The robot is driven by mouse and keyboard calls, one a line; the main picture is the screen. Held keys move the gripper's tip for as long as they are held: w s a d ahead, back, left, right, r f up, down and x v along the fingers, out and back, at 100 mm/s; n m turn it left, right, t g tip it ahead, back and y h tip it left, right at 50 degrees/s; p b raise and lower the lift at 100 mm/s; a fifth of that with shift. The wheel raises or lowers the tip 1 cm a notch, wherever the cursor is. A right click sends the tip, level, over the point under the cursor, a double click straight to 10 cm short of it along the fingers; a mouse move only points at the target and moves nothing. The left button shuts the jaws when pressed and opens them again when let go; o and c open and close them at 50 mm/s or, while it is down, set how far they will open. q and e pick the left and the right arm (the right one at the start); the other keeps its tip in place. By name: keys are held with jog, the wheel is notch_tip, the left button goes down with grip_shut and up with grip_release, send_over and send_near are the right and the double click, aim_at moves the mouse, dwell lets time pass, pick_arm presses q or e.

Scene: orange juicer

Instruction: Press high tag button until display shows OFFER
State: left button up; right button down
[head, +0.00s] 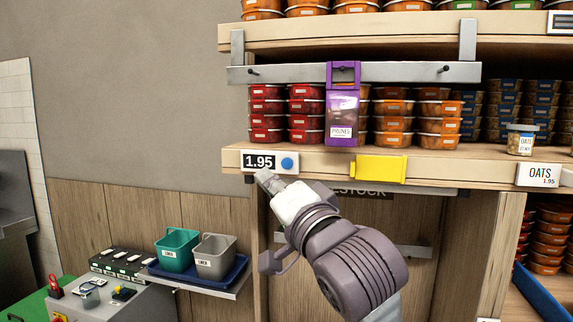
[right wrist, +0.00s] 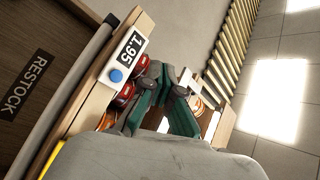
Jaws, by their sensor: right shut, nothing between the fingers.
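The high tag (head: 262,161) is on the front edge of the shelf, and its dark display reads 1.95. Its round blue button (head: 287,163) is at the right end of the tag. In the right wrist view the tag (right wrist: 132,50) and the blue button (right wrist: 116,75) show left of the fingers. My right gripper (head: 264,178) is shut and empty, with its tips just below the tag in the head view. Whether the tips touch the shelf edge cannot be told. My left gripper is not in view.
A yellow blank tag (head: 378,169) and an OATS tag (head: 541,175) are further right on the shelf edge. Red and orange tubs (head: 267,107) and a purple PRUNES holder (head: 342,115) stand above. Teal (head: 176,250) and grey (head: 214,257) bins sit lower left.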

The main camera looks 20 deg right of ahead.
aim_at(287, 164)
jog(key=shift+w+d, duration=0.8)
jog(key=shift+w, duration=0.4)
jog(key=shift+w+d, duration=0.85)
jog(key=shift+w, duration=0.35)
jog(key=shift+w+d, duration=0.8)
jog(key=shift+w, duration=0.4)
jog(key=shift+w, duration=0.1)
jog(key=shift+w+d, duration=0.2)
jog(key=shift+w+d, duration=0.3)
jog(key=shift+w, duration=0.05)
jog(key=shift+s+a, duration=0.5)
jog(key=shift+s, duration=0.15)
